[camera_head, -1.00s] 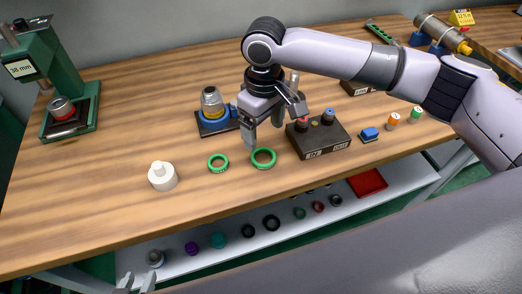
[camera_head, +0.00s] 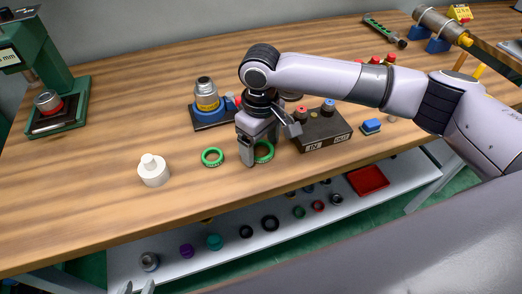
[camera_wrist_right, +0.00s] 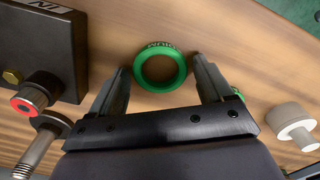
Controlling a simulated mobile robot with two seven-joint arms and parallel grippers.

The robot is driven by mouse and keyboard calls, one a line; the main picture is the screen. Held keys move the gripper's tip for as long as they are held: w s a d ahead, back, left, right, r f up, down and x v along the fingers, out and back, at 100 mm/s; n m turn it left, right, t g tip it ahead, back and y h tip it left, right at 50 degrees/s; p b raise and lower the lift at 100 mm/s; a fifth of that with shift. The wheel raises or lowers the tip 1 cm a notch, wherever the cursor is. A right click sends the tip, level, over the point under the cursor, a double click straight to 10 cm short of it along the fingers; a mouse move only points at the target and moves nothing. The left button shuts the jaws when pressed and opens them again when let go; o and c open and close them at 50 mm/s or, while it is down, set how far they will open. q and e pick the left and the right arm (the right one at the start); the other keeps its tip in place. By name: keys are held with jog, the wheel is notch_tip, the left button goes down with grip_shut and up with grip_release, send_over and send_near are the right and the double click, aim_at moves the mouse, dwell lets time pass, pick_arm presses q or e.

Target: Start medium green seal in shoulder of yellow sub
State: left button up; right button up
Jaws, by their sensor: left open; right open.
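A green ring seal (camera_head: 267,157) lies flat on the bench beneath my right gripper (camera_head: 258,158). In the right wrist view the ring (camera_wrist_right: 160,90) sits between the two spread fingers of the open right gripper (camera_wrist_right: 160,65), apparently not pinched. The yellow-banded sub (camera_head: 207,101) stands upright in a blue vise (camera_head: 211,116) behind the rings.
A dark IN/OUT box (camera_head: 325,137) stands close right of my right gripper. A white stepped cylinder (camera_head: 153,173) stands to the left, a green press (camera_head: 60,100) at far left. A lower shelf (camera_head: 225,258) holds several rings and a red tray (camera_head: 367,181). Bench front-left is clear.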

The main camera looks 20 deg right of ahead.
jog(key=c, duration=0.9)
jog(key=shift+r, duration=0.15)
notch_tip(320, 180, up, 3)
jog(key=p, duration=0.3)
jog(key=shift+f+p, duration=0.2)
jog(key=shift+p, duration=0.15)
jog(key=shift+r+p, duration=0.5)
jog(key=shift+r, duration=0.65)
